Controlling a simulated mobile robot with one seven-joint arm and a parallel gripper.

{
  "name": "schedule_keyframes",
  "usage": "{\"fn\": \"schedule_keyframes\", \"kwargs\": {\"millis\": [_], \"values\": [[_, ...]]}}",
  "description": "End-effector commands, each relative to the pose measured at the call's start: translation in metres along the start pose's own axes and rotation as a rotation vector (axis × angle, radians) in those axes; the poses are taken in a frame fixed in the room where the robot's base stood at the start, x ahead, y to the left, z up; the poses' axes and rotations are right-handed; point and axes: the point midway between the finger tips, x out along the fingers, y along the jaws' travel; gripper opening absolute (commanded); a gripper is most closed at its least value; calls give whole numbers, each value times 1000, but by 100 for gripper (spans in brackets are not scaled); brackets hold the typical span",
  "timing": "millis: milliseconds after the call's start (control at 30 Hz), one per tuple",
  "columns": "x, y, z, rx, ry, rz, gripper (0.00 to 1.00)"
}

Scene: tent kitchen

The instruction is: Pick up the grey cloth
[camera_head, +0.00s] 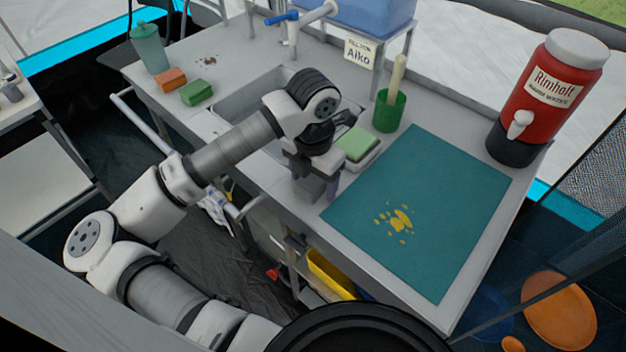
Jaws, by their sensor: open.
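My gripper (316,192) points down over the front edge of the counter, between the sink and the teal mat. Its jaws are open. A small grey patch shows at the fingers, but I cannot tell whether it is the grey cloth or part of my gripper. No other plainly grey cloth shows. My wrist and fingers hide the counter just behind them. A pale patterned cloth (215,203) hangs low at the front rail, to the left of my gripper.
A green sponge (357,143) sits in a pale dish close right of my gripper. A green cup (389,111) holds a brush. A teal mat (455,180) bears yellow spills. The sink (240,103) lies behind my arm. A red dispenser (553,95) stands at the far right.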

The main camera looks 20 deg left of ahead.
Motion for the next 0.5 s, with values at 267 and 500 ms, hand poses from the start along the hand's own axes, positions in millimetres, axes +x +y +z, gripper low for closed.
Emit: {"fn": "schedule_keyframes", "kwargs": {"millis": [267,500], "values": [[0,0,0,0,0,0,53],[0,0,0,0,0,0,23]]}}
